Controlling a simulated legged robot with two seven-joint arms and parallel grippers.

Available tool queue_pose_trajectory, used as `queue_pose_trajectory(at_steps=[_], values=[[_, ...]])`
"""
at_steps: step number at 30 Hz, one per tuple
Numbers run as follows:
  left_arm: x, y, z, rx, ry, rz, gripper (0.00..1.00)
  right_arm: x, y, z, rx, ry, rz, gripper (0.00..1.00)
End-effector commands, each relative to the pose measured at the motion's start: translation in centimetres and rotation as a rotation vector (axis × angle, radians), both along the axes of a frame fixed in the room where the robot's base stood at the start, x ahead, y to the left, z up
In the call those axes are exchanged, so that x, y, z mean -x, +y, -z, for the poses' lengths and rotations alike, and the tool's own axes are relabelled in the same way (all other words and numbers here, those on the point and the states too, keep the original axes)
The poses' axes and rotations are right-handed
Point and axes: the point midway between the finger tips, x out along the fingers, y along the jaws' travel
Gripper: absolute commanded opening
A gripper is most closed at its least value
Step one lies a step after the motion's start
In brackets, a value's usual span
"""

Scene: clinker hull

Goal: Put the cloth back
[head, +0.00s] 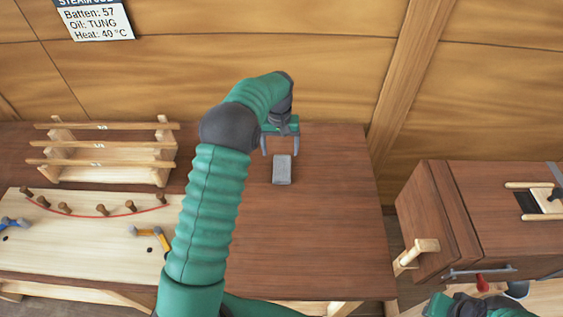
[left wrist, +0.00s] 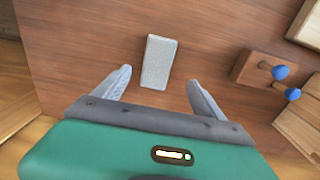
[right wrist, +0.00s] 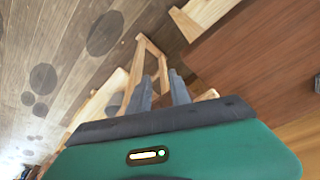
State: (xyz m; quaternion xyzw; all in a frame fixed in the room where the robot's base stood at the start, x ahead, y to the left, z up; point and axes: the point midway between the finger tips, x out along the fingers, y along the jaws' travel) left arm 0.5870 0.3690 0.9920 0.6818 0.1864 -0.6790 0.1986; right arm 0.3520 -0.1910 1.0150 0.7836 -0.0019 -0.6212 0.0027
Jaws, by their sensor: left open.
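A small grey block-shaped piece (head: 282,170), which looks like the folded cloth, lies flat on the brown workbench (head: 325,230). It also shows in the left wrist view (left wrist: 158,61), just beyond the fingertips. My left gripper (head: 281,150) is open and empty, with its two fingers apart at the far side of the grey piece.
A rack of battens (head: 105,150) and a pale board with pegs (head: 90,260) fill the bench's left. A wooden block with blue knobs (left wrist: 250,68) shows in the left wrist view. A dark wooden cabinet (head: 500,225) stands right, beyond a gap. The bench's right part is clear.

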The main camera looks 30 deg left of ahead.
Motion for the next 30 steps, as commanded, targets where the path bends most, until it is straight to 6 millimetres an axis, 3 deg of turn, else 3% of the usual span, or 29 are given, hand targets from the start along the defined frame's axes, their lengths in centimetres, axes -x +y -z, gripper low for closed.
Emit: queue_pose_trajectory(at_steps=[6,10,14,18,22,25,30], values=[[0.2,-0.6,-2.6,-0.002,-0.004,0.01,0.8,0.0,0.0,0.3,0.0,0.0,0.0,0.24],[1.9,-3.3,-3.4,-0.01,-0.03,0.08,0.8,0.0,0.0,0.2,0.0,0.0,0.001,0.24],[6.6,-8.1,-4.0,-0.03,-0.088,0.216,0.8,0.0,0.0,0.2,0.0,0.0,0.0,0.24],[13.8,-12.8,-3.6,-0.052,-0.153,0.372,0.8,0.0,0.0,0.2,0.0,0.0,0.0,0.24],[19.8,-15.4,-2.7,-0.067,-0.2,0.484,0.8,0.0,0.0,0.2,0.0,0.0,0.0,0.24],[22.5,-16.3,-2.1,-0.074,-0.218,0.532,0.8,0.0,0.0,0.2,0.0,0.0,0.0,0.24],[23.6,-16.6,-1.8,-0.076,-0.225,0.55,0.8,0.0,0.0,0.2,0.0,0.0,0.0,0.24]])
